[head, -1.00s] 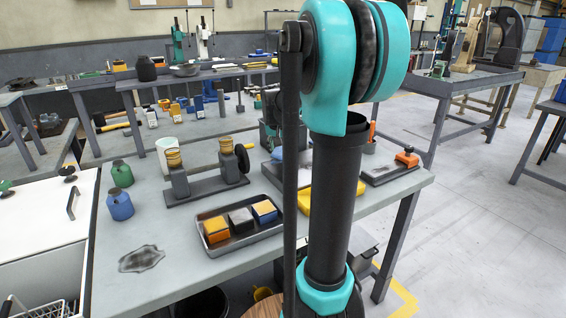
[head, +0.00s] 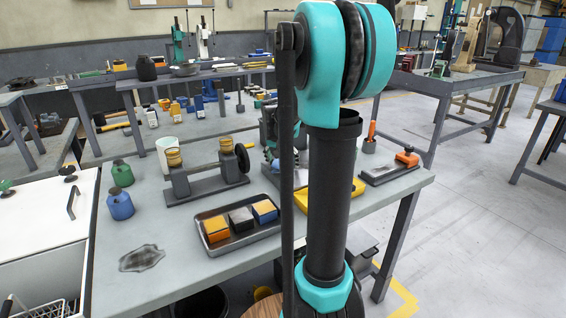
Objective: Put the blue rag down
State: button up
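A small blue patch (head: 275,165), which may be the blue rag, shows on the workbench (head: 190,270) just left of my upright arm. It is too small and too covered to make out its shape. The dark and teal end of my arm (head: 269,133) shows above it, partly behind my own links. I cannot see the fingertips clearly, nor whether they touch the blue patch.
A dark tray (head: 238,243) holds three blocks. A grey fixture with a roller (head: 205,180), a white cup (head: 166,153), green (head: 122,173) and blue (head: 119,204) bottles, a yellow item (head: 330,193) and a flat grey rag-like patch (head: 142,258) share the bench. Its front left is mostly clear.

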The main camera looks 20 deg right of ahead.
jog(key=v, duration=1.2)
jog(key=shift+r, duration=0.2)
jog(key=shift+d, duration=0.1)
